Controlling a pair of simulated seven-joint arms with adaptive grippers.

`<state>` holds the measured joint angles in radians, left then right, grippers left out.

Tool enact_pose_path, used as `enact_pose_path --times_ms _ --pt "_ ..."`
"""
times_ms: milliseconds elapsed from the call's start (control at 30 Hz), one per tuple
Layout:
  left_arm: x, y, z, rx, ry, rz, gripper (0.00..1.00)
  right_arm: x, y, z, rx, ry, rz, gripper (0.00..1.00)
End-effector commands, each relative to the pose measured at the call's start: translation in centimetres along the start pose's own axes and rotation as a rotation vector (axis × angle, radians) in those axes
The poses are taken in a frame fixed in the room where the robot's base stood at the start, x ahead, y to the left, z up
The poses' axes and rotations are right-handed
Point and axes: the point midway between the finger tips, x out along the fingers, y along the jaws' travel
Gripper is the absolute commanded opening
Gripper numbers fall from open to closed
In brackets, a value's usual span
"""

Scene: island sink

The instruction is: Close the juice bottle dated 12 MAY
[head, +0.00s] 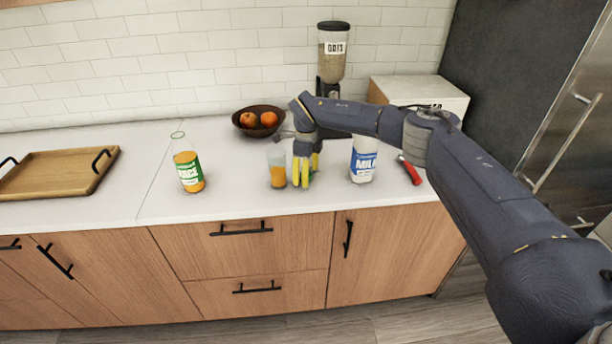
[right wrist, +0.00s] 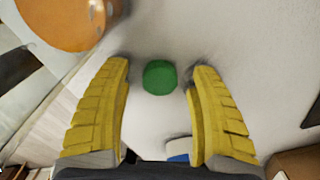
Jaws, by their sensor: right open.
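The juice bottle (head: 188,168) stands upright on the counter, left of my right gripper. It has a green and white label, orange juice inside and no cap on its mouth; I cannot read a date. A round green cap (right wrist: 160,77) lies on the white counter in the right wrist view, between my right gripper's fingertips (right wrist: 161,68) with a gap on each side. My right gripper (head: 302,184) has yellow fingers, is open and points down at the counter, just right of a glass of juice (head: 277,170). The cap is hidden in the head view. My left gripper is not in view.
The milk bottle (head: 364,158) stands right of my gripper, with a red-handled tool (head: 410,170) beyond it. A fruit bowl (head: 259,131), an oats dispenser (head: 332,60) and a white box (head: 430,97) are behind. A wooden tray (head: 45,179) lies far left. Counter around the juice bottle is clear.

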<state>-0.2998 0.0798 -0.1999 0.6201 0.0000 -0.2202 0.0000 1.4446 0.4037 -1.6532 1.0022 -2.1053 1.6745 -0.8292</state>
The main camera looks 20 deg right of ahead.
Motion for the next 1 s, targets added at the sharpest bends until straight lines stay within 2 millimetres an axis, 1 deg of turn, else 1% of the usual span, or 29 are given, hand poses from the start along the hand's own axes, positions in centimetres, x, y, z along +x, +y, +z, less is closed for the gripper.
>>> enact_pose_path --times_ms 200,500,600,1000 --pt "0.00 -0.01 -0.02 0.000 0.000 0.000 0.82 -0.03 0.01 0.01 0.000 0.000 0.000 0.62" --pt "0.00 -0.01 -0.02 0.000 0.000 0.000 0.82 -0.04 0.01 0.01 0.000 0.000 0.000 0.27" --pt "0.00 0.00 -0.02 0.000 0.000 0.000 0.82 -0.04 0.01 0.01 0.000 0.000 0.000 0.17" --pt "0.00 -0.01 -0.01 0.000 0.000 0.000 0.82 -0.18 -0.01 0.01 0.000 -0.001 0.000 0.16"
